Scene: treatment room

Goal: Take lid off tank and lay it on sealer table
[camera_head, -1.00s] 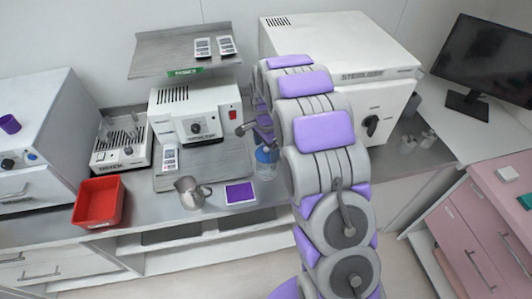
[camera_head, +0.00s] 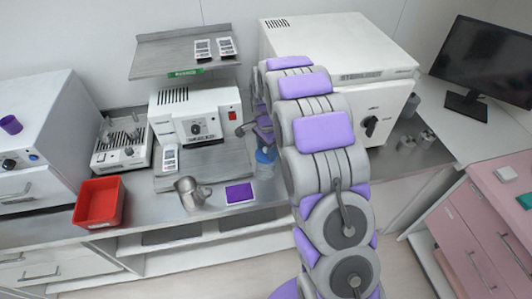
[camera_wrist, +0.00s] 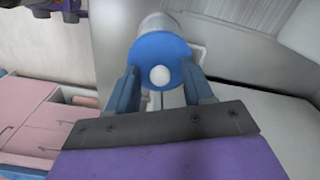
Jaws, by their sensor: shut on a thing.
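In the wrist view, my gripper (camera_wrist: 161,75) has its two blue fingers on either side of a round blue lid (camera_wrist: 150,50) with a white knob. A pale cylinder, which looks like the tank (camera_wrist: 158,22), shows behind the lid. I cannot tell whether the lid still touches it. In the head view, a blue item (camera_head: 265,165) shows beside my arm at the counter, partly hidden; my fingers are hidden there. The grey sealer table (camera_head: 215,165) lies in front of the white sealer (camera_head: 194,112), with a bare area at its right.
A metal jug (camera_head: 187,190), apparently tilted, and a purple pad (camera_head: 239,193) are near the counter's front. A small white remote-like item (camera_head: 170,158) lies on the sealer table's left. A red bin (camera_head: 98,202) is left; the white sterilizer (camera_head: 350,50) stands behind my arm.

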